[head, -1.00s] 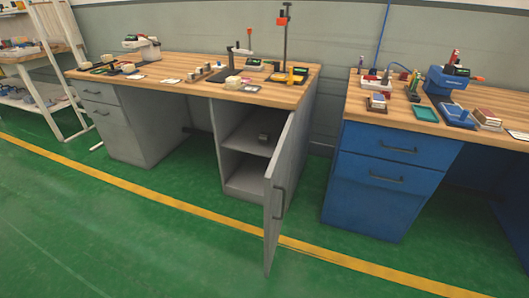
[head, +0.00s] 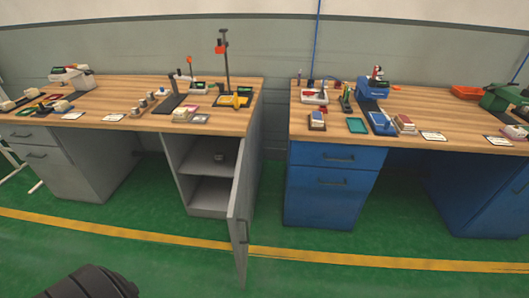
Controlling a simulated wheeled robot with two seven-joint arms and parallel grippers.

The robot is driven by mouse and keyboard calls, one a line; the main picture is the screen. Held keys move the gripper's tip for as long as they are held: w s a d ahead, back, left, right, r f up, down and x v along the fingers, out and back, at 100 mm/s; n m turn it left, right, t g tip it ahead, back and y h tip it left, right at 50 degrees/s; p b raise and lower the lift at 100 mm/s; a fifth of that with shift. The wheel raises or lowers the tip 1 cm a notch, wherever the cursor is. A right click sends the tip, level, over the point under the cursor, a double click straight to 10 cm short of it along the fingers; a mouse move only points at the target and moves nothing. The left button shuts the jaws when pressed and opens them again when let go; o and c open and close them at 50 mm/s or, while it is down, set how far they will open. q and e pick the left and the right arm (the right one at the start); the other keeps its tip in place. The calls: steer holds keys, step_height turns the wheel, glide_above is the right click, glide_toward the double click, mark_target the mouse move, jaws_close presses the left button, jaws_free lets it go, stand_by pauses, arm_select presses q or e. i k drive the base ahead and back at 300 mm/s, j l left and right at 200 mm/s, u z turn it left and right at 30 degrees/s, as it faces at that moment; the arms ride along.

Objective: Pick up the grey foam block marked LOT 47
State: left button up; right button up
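No block with a readable LOT 47 mark shows; any lettering is too small to read. A small dark grey object (head: 219,156) sits in the upper compartment of the open grey cabinet (head: 208,195) under the left workbench; I cannot tell what it is. The cabinet door (head: 240,215) stands swung out toward me. Small pale blocks (head: 61,106) lie on the left workbench top (head: 120,97), and I cannot tell whether any is the foam block. Neither gripper shows. A dark ribbed part at the lower left seems to be mine.
A blue workbench (head: 333,190) stands to the right, with a stacked block (head: 405,123), a teal tray (head: 357,126) and an orange tray (head: 467,92) on top. A narrow gap separates the benches. Green floor (head: 330,280) with a yellow line (head: 110,228) is clear in front.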

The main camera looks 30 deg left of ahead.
mark_target(219, 156)
steer(key=j+z, duration=0.25)
steer(key=j, duration=0.35)
steer(key=j+z, duration=0.25)
steer(key=j, duration=0.4)
steer(key=j+z, duration=0.25)
steer(key=j, duration=0.35)
steer(key=k+j+z, duration=0.15)
steer(key=j+z, duration=0.15)
steer(key=j, duration=0.25)
